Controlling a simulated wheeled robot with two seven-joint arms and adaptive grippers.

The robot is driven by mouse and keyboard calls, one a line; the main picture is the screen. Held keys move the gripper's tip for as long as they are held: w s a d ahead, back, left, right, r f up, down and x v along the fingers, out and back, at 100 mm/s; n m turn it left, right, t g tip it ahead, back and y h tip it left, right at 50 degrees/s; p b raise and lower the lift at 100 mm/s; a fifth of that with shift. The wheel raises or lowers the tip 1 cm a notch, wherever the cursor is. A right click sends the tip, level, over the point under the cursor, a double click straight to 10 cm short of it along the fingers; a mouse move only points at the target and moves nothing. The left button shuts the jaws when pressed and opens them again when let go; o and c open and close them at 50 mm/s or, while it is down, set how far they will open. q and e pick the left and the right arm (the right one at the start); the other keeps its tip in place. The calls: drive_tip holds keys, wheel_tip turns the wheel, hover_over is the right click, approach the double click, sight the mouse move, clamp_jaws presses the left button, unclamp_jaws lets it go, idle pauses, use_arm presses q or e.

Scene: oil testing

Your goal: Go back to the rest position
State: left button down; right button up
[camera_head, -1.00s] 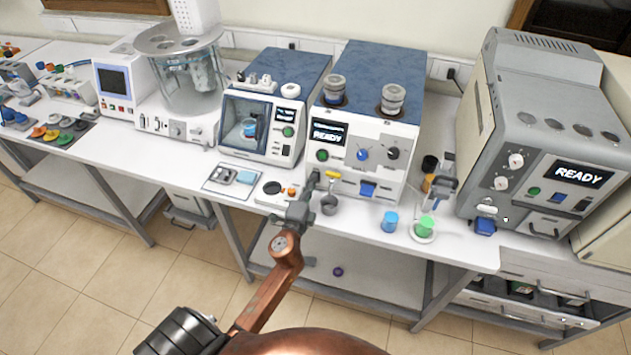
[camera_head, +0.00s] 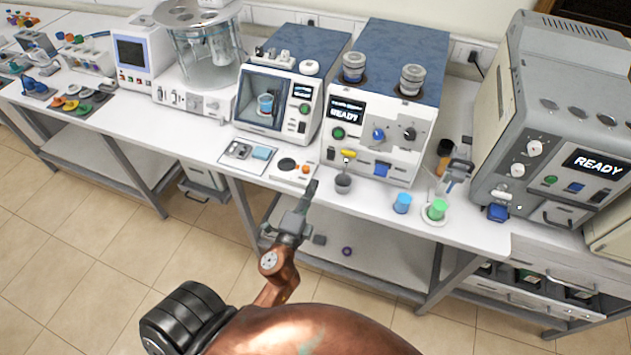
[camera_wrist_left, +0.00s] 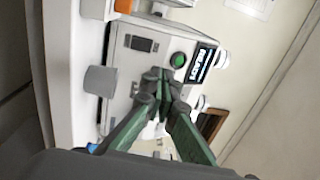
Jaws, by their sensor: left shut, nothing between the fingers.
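My left gripper (camera_head: 309,190) is in front of the bench's front edge in the head view, with its copper-coloured arm folded back toward my body. Its fingers are closed together and hold nothing. In the left wrist view the closed fingertips (camera_wrist_left: 165,75) point toward a white machine with a green button and a lit screen. A small grey cup (camera_head: 343,184) stands on the bench just right of the fingertips, apart from them. It also shows in the left wrist view (camera_wrist_left: 100,80). My right gripper is not in view.
The white bench (camera_head: 470,222) carries a middle machine reading READY (camera_head: 385,140), a grey machine reading READY (camera_head: 565,140), a blue beaker (camera_head: 402,203) and a green beaker (camera_head: 437,209). A lower shelf (camera_head: 385,265) lies beneath. The tiled floor (camera_head: 100,240) at left is clear.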

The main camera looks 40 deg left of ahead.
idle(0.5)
use_arm(q)
drive_tip(key=s+a+f+n+g+y, duration=0.2)
drive_tip(key=s+a+f+n+g, duration=0.6)
drive_tip(key=s+f+n, duration=0.4)
drive_tip(key=s+d+f+n+g+h, duration=0.3)
drive_tip(key=s+d+f+g+h, duration=0.3)
drive_tip(key=s+d+f, duration=0.45)
drive_tip(key=s+f+m+g, duration=0.1)
drive_tip(key=s+f, duration=0.1)
drive_tip(key=f, duration=1.3)
drive_tip(key=s+f+g, duration=0.1)
drive_tip(key=s+f, duration=0.1)
drive_tip(key=f, duration=1.4)
drive_tip(key=s+f+g+h, duration=0.1)
drive_tip(key=s+f, duration=1.5)
drive_tip(key=s, duration=0.3)
drive_tip(key=shift+s+f+m, duration=0.3)
drive_tip(key=shift+f, duration=0.05)
